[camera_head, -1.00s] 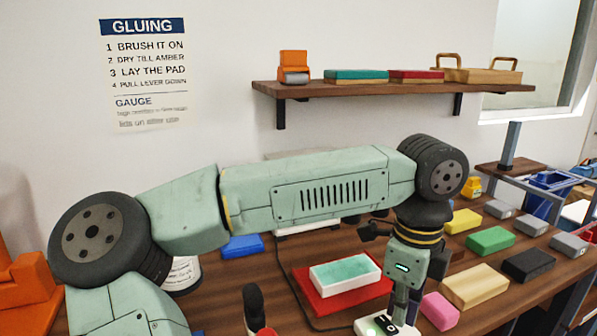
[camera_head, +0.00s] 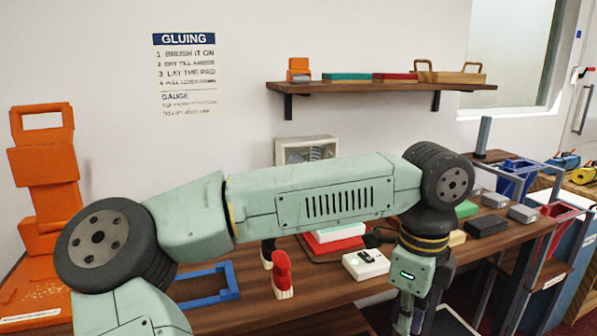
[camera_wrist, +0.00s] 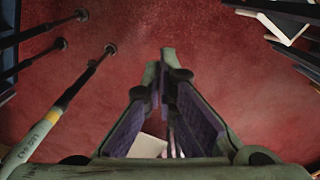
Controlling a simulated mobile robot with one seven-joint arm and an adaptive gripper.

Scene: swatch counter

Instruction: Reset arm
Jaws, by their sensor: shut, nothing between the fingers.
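My arm reaches across the front of the counter in the head view, with its wrist bent down at the right. My gripper (camera_head: 405,312) hangs below the wrist, in front of the counter's edge, and is cut off by the bottom of the picture. In the wrist view my gripper (camera_wrist: 168,62) points down over a red floor (camera_wrist: 235,80). Its fingers come together at the tips and hold nothing.
The wooden counter (camera_head: 245,300) carries a blue frame (camera_head: 212,290), a red-and-white item (camera_head: 282,274) and several pads at the right. An orange press (camera_head: 45,170) stands at the left. A wall shelf (camera_head: 350,87) is above. Racks with blue and red bins (camera_head: 518,178) stand at right.

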